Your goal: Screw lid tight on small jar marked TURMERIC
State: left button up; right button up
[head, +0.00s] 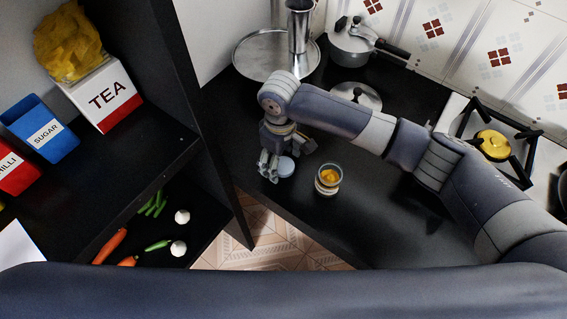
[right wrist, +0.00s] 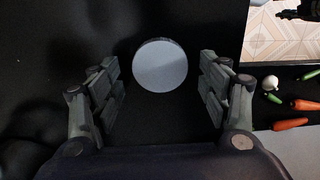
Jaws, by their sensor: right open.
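The small jar (head: 328,180) stands upright on the black counter, with orange-yellow contents showing at its open top. I cannot read a label on it. The round pale lid (head: 286,167) is to the left of the jar, at my right gripper (head: 275,168). In the right wrist view the lid (right wrist: 160,65) is a grey-white disc between and a little beyond the two spread fingers of my right gripper (right wrist: 162,88). The fingers are apart from it, with a gap on each side. My left gripper is not in view.
A steel plate (head: 243,57) with a steel cup, a pot (head: 350,45) and a pot lid (head: 357,96) are at the back. A stove (head: 465,107) is right. Dark shelves at left hold tea (head: 105,96), sugar (head: 42,128) and vegetables. The counter's front right is clear.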

aim_at(280, 166)
jog(key=shift+c, duration=0.2)
jog(key=c, duration=0.7)
jog(key=shift+r, duration=0.15)
jog(key=shift+r, duration=0.3)
jog(key=r, duration=0.2)
jog(key=shift+s+a+r+b, duration=0.1)
jog(key=shift+s+r+b, duration=0.2)
jog(key=shift+s+b, duration=0.1)
jog(key=s, duration=0.5)
jog(key=s+a+r, duration=0.1)
jog(key=s, duration=0.4)
jog(key=s+a+b, duration=0.1)
jog(key=s, duration=0.4)
jog(key=shift+r, duration=0.3)
